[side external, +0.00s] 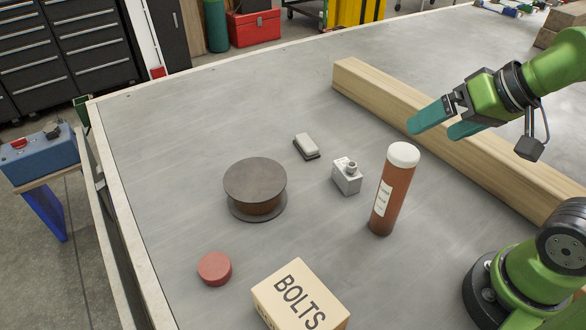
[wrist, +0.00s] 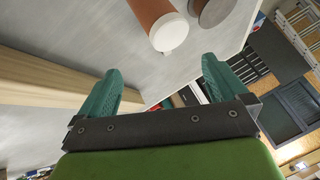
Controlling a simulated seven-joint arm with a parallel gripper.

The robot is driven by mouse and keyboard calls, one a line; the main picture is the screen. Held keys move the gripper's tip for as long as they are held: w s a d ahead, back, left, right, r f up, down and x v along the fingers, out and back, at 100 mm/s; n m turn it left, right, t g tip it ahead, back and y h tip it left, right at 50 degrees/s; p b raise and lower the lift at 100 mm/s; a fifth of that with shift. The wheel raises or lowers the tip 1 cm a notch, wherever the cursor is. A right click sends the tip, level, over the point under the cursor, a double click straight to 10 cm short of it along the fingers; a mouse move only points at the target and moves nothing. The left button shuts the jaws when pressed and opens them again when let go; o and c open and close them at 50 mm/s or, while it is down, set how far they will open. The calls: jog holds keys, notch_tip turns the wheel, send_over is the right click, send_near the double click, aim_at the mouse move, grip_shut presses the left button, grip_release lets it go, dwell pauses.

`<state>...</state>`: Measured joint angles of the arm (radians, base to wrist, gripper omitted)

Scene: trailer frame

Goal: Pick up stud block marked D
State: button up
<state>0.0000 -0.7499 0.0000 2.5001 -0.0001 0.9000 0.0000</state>
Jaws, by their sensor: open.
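A small light-grey block with a round stud on top (side external: 346,180) stands on the table in the side view, between the dark spool and the brown bottle. I cannot read a D on it. It is the only studded block I can make out. My gripper (side external: 432,130) is open and empty, raised above the table near the wooden beam, up and to the right of the block. In the wrist view my two teal fingers (wrist: 158,88) are spread apart with nothing held between them. I cannot clearly identify the block in that view.
The brown bottle with a white cap (side external: 393,190) stands right beside the block. The spool (side external: 255,180), a small eraser-like brush (side external: 306,146), a red disc (side external: 215,268) and a BOLTS box (side external: 300,295) lie around. The wooden beam (side external: 400,105) runs below my gripper.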

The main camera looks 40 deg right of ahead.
aim_at(340, 172)
notch_tip(340, 172, up, 5)
jog(key=w+a+f+m+g+y, duration=0.2)
jog(key=m+g, duration=0.1)
jog(key=w+a+f+m+g+y, duration=0.1)
jog(key=m, duration=0.1)
jog(key=shift+w+g+y, duration=0.3)
jog(key=shift+g+y, duration=0.1)
jog(key=w+d+r+m+t+y, duration=0.15)
jog(key=w+d+m+y, duration=0.35)
jog(key=w+m+y, duration=0.8)
jog(key=f+n, duration=0.1)
jog(key=f, duration=1.2)
jog(key=f+n+h, duration=0.1)
jog(key=f, duration=1.2)
jog(key=shift+w+a+g, duration=0.1)
jog(key=shift+a+g, duration=0.1)
jog(key=shift+g, duration=0.15)
jog(key=a, duration=0.3)
jog(key=w+a, duration=0.1)
jog(key=a, duration=0.1)
jog(key=shift+f, duration=0.1)
